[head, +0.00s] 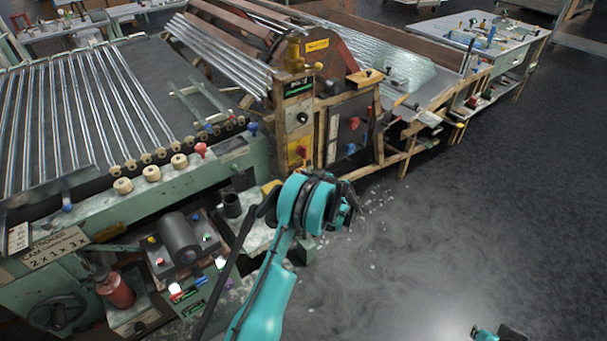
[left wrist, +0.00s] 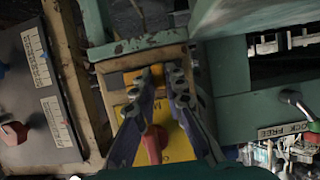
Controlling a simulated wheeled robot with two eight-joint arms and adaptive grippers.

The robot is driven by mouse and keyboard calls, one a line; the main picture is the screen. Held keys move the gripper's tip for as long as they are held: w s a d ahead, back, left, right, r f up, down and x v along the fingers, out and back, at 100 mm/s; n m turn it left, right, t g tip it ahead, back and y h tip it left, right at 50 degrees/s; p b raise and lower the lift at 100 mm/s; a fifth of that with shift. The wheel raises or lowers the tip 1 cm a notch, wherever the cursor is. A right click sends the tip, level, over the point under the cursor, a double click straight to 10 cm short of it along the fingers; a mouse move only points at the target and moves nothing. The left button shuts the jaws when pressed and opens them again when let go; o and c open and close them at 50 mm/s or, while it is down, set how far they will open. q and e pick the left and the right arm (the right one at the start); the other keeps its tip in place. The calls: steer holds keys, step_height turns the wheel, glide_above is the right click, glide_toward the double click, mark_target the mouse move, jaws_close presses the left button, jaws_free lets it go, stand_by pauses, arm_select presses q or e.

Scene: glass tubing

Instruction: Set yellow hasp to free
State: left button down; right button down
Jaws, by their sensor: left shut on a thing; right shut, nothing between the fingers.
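My left arm reaches up from the bottom of the head view, its gripper (head: 345,205) in front of the wooden post and below the yellow panel. In the left wrist view my left gripper (left wrist: 165,82) is shut on an orange-yellow piece, which looks like the yellow hasp (left wrist: 136,77). The fingers hide part of it, so its exact position is unclear. A LOCK FREE label (left wrist: 286,131) shows at the right. My right gripper (head: 512,333) is barely in view at the bottom right edge of the head view, shut and away from the machine.
A yellow panel with a red knob (left wrist: 154,144) lies behind the fingers. A lever with a green and red handle (left wrist: 302,108) is near the label. The roller table (head: 80,110) fills the left of the head view. Open dark floor (head: 450,220) is at the right.

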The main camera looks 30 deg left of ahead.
arm_select(q)
steer(key=shift+s+a, duration=0.3)
steer(key=shift+s, duration=0.5)
steer(key=c, duration=1.6)
jaws_free()
steer(key=shift+o, duration=0.2)
steer(key=v, duration=1.2)
steer(key=shift+r, duration=0.15)
